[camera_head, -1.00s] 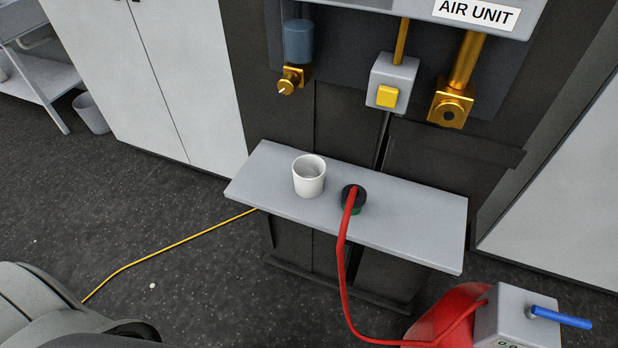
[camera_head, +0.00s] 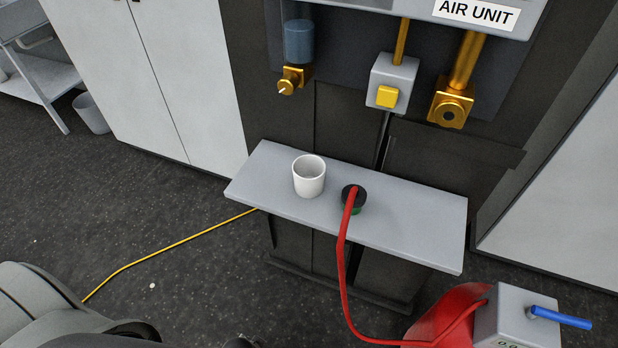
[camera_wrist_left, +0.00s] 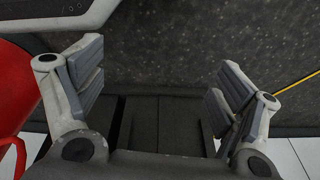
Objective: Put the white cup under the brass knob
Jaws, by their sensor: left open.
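The white cup (camera_head: 309,176) stands upright on the grey shelf (camera_head: 410,219), left of the end of a red hose. The brass knob (camera_head: 288,84) is on the small brass fitting below a blue bowl-shaped part, above and slightly left of the cup and farther back. The cup is not directly beneath it. My left gripper (camera_wrist_left: 155,95) is open with nothing between its fingers in the left wrist view. The cup and knob are not in that view. My right gripper is not in view.
A grey box with a yellow button (camera_head: 387,96) and a larger brass fitting (camera_head: 451,108) hang above. The shelf's left end is clear.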

